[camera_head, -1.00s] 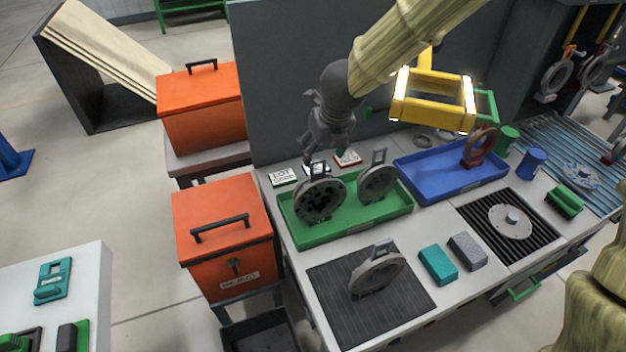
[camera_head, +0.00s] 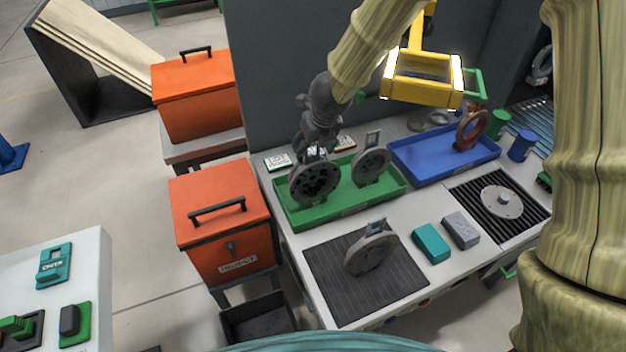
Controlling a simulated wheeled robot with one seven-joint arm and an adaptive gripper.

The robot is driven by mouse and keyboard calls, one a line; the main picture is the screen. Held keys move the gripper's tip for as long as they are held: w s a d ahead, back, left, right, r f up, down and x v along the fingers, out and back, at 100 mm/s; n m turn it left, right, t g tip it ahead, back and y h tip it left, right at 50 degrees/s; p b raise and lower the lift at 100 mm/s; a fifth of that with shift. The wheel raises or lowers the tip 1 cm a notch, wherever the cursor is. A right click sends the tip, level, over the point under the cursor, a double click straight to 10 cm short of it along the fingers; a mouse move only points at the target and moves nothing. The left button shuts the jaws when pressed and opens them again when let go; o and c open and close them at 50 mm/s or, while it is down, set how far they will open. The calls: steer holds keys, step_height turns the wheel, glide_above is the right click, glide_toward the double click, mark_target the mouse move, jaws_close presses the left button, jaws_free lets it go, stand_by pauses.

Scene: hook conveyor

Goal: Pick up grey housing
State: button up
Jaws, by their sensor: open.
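Two round grey housings stand upright in the green tray (camera_head: 345,209). The left one (camera_head: 314,186) has a dark, holed face, and the right one (camera_head: 371,166) has a handle-like bracket on top. A third grey housing (camera_head: 371,252) with a similar bracket stands on the dark ribbed mat (camera_head: 338,295) at the front. My gripper (camera_head: 312,152) is open and points down at the top of the left housing in the tray. It partly hides that housing's top. I cannot tell whether the fingers touch it or are around it.
A blue tray (camera_head: 425,176) with a reddish-brown housing (camera_head: 471,130) stands to the right. A yellow lit frame (camera_head: 423,80) hangs above. Teal (camera_head: 431,243) and grey (camera_head: 461,230) blocks lie on the front bench. An orange reject bin (camera_head: 218,215) stands left of the bench.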

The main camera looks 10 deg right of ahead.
mark_target(312, 161)
steer(key=x, duration=0.3)
steer(key=shift+w+f+b, duration=0.1)
steer(key=shift+w+b, duration=0.15)
steer(key=shift+b, duration=0.05)
steer(key=shift+s+r, duration=0.25)
steer(key=shift+s, duration=0.05)
steer(key=shift+w+f, duration=0.15)
steer(key=shift+w, duration=0.05)
steer(key=c, duration=0.9)
jaws_close()
